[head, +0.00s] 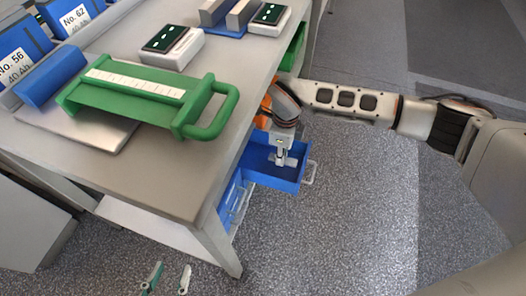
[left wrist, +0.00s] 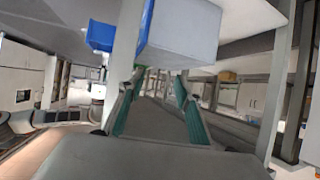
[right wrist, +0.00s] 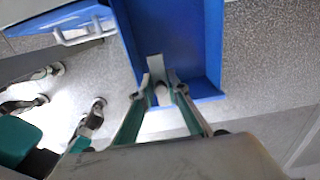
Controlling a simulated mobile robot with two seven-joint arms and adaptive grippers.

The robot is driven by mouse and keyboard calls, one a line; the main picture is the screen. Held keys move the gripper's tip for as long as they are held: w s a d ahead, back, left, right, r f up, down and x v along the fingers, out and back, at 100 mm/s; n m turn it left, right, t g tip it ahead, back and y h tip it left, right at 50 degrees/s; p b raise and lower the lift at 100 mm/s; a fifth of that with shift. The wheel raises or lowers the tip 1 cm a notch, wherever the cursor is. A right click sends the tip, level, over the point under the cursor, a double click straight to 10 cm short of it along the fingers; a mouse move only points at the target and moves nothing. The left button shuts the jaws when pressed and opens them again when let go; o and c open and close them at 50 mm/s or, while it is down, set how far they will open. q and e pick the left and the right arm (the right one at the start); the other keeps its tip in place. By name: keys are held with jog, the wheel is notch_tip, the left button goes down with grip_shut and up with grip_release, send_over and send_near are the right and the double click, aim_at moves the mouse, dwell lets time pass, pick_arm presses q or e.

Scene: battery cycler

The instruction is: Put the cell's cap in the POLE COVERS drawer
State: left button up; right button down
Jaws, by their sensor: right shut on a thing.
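An open blue drawer (head: 262,177) sticks out from under the bench, and its inside fills the upper middle of the right wrist view (right wrist: 205,35). No label is readable on it. My right gripper (head: 285,158) reaches into or just over this drawer, fingers pointing down. Whether the piece touches the drawer floor I cannot tell. My left gripper (head: 169,279) is low beside the bench leg, fingers apart and empty; it also shows open in its wrist view (left wrist: 155,90).
Further blue drawers (head: 233,205) sit below. Grey floor (head: 360,220) is clear at right.

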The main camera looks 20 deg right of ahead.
jog(key=shift+w+f, duration=0.15)
jog(key=shift+f, duration=0.2)
jog(key=b, duration=0.2)
send_over(279, 175)
jog(key=f, duration=0.5)
jog(key=shift+s, duration=0.35)
jog(key=shift+w+f, duration=0.1)
jog(key=shift+f, duration=0.1)
notch_tip(279, 175, down, 4)
jog(key=shift+r+b, duration=0.1)
jog(key=shift+b, duration=0.8)
jog(key=shift+f, duration=0.4)
jog(key=shift+r, duration=0.1)
jog(key=shift+w+r, duration=0.15)
jog(key=shift+r, duration=0.1)
jog(key=shift+f, duration=0.25)
jog(key=c, duration=2)
grip_release()
pick_arm(q)
jog(key=d, duration=0.1)
jog(key=d+n, duration=0.1)
jog(key=d+r+n+h, duration=0.1)
jog(key=shift+w+d+t, duration=0.25)
jog(key=shift+d+t, duration=0.05)
pick_arm(e)
jog(key=shift+o, duration=0.2)
